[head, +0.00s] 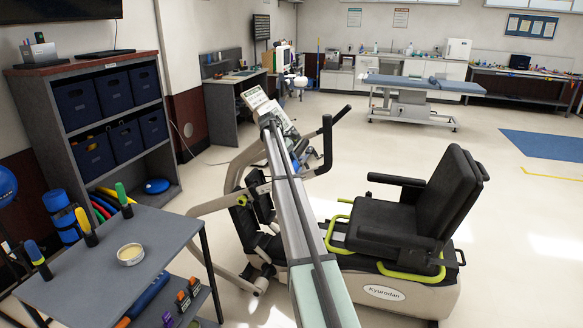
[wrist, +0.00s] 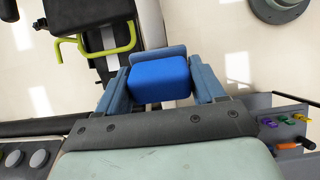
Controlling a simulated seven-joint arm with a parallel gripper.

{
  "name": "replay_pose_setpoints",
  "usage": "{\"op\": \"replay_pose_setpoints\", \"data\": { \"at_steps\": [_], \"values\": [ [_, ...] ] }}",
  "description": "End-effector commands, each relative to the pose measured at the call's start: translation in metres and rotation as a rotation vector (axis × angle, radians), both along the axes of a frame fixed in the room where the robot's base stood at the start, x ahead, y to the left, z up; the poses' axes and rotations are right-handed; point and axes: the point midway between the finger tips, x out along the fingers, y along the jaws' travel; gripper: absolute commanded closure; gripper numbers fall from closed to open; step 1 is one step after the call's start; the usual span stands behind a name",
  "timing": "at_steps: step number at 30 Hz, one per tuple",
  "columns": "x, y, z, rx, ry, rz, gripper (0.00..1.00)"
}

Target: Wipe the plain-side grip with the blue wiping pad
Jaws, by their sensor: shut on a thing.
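The blue wiping pad (wrist: 160,82) is held between the two fingers of my gripper (wrist: 161,84) in the wrist view. My gripper is shut on it, and the pad is over the floor beside the stepper in that view. In the head view, the recumbent stepper (head: 385,292) stands at the centre right. A black hand grip (head: 327,138) rises on a bent bar right of my arm. Another black handle (head: 254,183) shows left of my arm. I cannot tell which one is the plain-side grip. My arm hides part of the stepper, and my gripper is not clear in the head view.
The black seat (head: 410,225) has lime-green side bars. A treatment table (head: 420,83) is far back. Floor right of the stepper is clear.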

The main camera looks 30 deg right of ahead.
Motion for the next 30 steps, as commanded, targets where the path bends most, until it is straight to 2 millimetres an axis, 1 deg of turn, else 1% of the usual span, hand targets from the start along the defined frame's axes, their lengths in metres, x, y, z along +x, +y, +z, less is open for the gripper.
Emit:
{"op": "replay_pose_setpoints", "data": {
  "at_steps": [9,13,19,30],
  "values": [
    [-0.015,-0.015,0.01,-0.001,0.001,-0.002,0.56],
    [-0.017,-0.017,0.012,-0.002,0.003,-0.003,0.56],
    [-0.013,-0.014,0.01,-0.001,0.002,-0.001,0.56],
    [0.001,0.001,-0.001,0.0,0.001,0.0,0.56]
  ]
}}
